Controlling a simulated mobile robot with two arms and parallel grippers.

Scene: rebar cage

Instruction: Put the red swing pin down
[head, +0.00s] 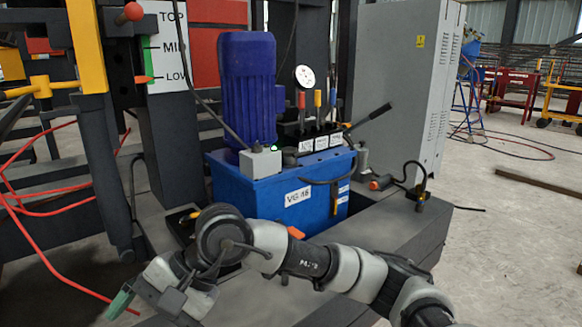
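I cannot make out a clear red swing pin. A red ball-shaped knob (133,12) shows at the top left, beside a yellow upright bar, but I cannot tell whether it belongs to the pin. My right arm comes in from the lower right and reaches across to the lower left. My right gripper (140,296) is there, with a small green piece at its end. I cannot tell whether its fingers are open or hold anything. My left gripper is not in view.
A blue pump unit (270,195) with levers and a gauge stands in the middle, behind my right arm. A grey cabinet (400,85) is behind it. A level board (168,45) marked TOP, MID and LOW and red hoses (45,255) are at left.

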